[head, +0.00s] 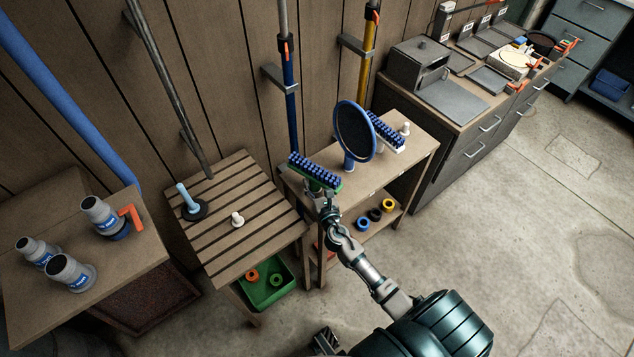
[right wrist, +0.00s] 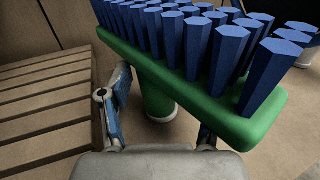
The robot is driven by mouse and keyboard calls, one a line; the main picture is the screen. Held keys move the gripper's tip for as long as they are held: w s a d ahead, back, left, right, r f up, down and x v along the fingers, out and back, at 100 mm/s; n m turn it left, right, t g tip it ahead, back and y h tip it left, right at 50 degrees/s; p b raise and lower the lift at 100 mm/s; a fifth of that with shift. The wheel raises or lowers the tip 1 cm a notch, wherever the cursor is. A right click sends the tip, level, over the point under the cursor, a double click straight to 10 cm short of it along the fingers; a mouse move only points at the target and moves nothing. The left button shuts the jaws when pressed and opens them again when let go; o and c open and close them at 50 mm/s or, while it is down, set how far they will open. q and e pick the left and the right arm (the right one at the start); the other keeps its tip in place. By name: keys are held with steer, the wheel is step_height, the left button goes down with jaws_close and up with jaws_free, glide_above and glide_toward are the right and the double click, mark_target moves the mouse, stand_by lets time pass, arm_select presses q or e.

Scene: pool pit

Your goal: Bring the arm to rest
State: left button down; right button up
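My right arm reaches up from the lower right in the head view. Its gripper (head: 323,196) is at the front left edge of a small wooden table (head: 412,128), just below a green brush with blue bristles (head: 315,172). In the right wrist view the brush (right wrist: 250,122) fills the top, bristles up. The two fingers (right wrist: 158,115) stand apart on either side of its green stem (right wrist: 160,90), with gaps showing, so the gripper is open.
A blue round-headed tool (head: 353,132) and a second blue-bristled brush (head: 384,132) stand on the same table. A slatted table (head: 255,192) to the left holds a plunger (head: 190,203) and a white knob (head: 237,219). A green bin (head: 268,293) sits below. Concrete floor (head: 530,230) is clear at right.

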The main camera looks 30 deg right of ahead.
steer(key=o, duration=0.5)
steer(key=shift+s, duration=0.1)
stand_by(0.4)
steer(key=shift+p+v, duration=0.3)
steer(key=shift+v, duration=5.15)
